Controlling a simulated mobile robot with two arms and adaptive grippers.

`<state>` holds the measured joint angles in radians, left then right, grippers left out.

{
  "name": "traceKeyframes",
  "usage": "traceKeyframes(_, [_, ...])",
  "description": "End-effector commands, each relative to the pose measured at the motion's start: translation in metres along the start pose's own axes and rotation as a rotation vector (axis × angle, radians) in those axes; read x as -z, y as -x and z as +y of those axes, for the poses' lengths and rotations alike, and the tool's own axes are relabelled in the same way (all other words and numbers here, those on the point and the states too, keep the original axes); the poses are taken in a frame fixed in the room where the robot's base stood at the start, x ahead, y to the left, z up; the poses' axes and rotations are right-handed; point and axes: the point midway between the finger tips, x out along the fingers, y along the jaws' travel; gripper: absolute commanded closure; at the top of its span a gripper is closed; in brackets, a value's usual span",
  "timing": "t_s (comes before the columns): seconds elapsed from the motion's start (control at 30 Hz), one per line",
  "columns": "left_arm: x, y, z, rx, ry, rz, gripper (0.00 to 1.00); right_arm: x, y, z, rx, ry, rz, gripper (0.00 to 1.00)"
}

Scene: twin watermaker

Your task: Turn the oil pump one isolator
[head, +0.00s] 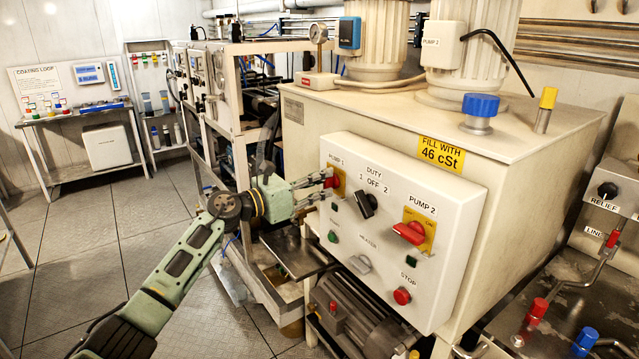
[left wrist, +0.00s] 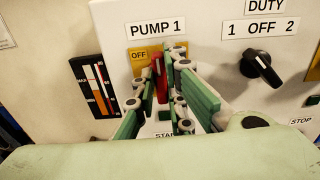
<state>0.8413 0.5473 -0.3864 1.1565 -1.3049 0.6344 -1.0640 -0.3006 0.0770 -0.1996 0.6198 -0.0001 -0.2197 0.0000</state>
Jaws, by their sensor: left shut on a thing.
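The pump 1 isolator is a red handle (head: 332,181) on a yellow plate (head: 340,178), under the PUMP 1 label on the white control panel. In the left wrist view the red handle (left wrist: 160,77) stands roughly upright, with OFF readable at the plate's upper left. My left gripper (head: 322,185) reaches the handle from the left, and its fingers (left wrist: 165,85) are shut on the handle from both sides. The fingers hide part of the plate and its other marking. My right gripper is not in view.
The panel also carries the black duty switch (head: 367,204), the red pump 2 isolator (head: 409,232), a grey heater switch (head: 359,264) and a red stop button (head: 402,296). A motor (head: 358,318) sits below. Open floor (head: 90,240) lies at the left.

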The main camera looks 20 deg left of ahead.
Motion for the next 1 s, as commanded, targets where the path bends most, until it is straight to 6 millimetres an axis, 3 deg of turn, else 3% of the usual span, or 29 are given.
traceKeyframes(0.37, [-0.001, 0.0, 0.002, -0.002, 0.176, 0.002, 1.0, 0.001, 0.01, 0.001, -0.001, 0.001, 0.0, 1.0])
traceKeyframes(1.0, [0.0, 0.0, 0.007, -0.002, 0.776, 0.001, 1.0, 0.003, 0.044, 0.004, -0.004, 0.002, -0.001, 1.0])
